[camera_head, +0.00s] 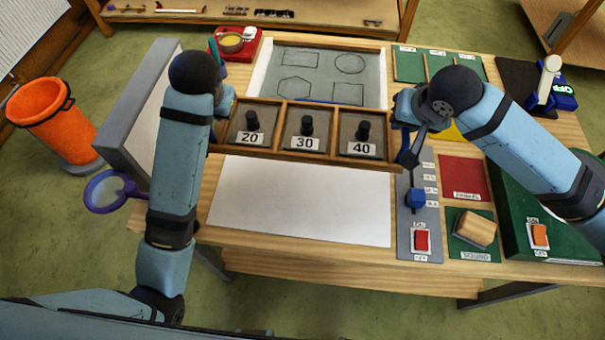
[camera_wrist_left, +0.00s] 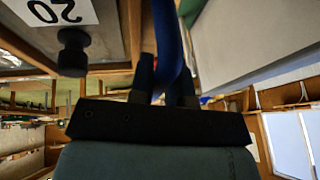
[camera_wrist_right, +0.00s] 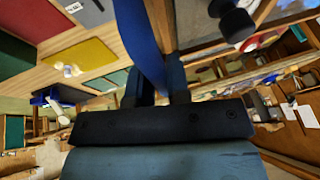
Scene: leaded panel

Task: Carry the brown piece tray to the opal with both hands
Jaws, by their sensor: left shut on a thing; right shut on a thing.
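The brown piece tray (camera_head: 276,153) is wooden, with three compartments labelled 20, 30 and 40, each with a dark knob. It looks level, across the middle of the table. My left gripper (camera_head: 217,128) is shut on its left end, mostly hidden by my wrist; a blue strip passes between the fingers in the left wrist view (camera_wrist_left: 167,85). My right gripper (camera_head: 404,140) is shut on the right end, with a similar blue strip in the right wrist view (camera_wrist_right: 155,85). A blank white rectangle (camera_head: 300,205), perhaps the opal, lies just in front of the tray.
A grey panel with drawn shapes (camera_head: 325,75) lies behind the tray. A grey strip with a blue slider (camera_head: 415,197) and a red switch (camera_head: 421,240) is at right. A magnifier (camera_head: 107,190) juts out at left, near an orange bin (camera_head: 48,115). The white rectangle is clear.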

